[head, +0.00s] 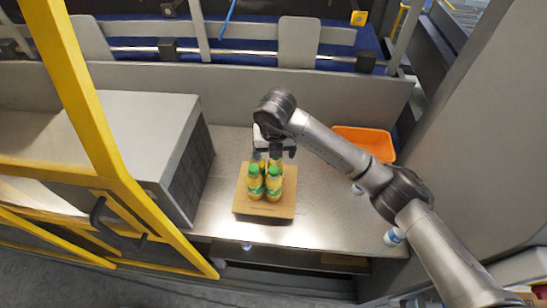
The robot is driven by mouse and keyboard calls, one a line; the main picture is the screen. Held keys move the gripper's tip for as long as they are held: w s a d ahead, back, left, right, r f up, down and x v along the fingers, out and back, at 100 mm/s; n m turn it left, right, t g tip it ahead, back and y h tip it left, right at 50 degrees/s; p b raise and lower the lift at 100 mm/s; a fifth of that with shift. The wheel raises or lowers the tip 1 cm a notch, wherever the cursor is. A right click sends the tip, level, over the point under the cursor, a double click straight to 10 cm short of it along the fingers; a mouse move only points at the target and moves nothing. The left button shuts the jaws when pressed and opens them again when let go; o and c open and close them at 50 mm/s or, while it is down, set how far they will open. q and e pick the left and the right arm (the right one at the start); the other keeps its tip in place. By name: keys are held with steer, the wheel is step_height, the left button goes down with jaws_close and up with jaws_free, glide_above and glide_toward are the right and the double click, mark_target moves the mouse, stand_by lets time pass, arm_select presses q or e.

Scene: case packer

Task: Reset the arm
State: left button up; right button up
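My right arm reaches in from the right in the head view. Its gripper (274,153) points down at the far side of a group of yellow bottles with green caps. The front bottles (256,184) and (274,185) stand upright on a flat brown cardboard piece (264,209). More yellow shows behind them, partly hidden by the gripper. The fingers are small and overlap the bottle tops, so I cannot tell whether they are apart or touch a bottle. My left gripper is not in view.
The cardboard lies on a grey counter (222,210). An orange bin (368,140) stands at the back right, partly behind my arm. A large grey box (140,130) and a yellow frame (75,80) stand at the left. A low grey wall (330,90) runs behind.

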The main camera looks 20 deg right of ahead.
steer(key=shift+r, duration=0.45)
steer(key=shift+s, duration=0.1)
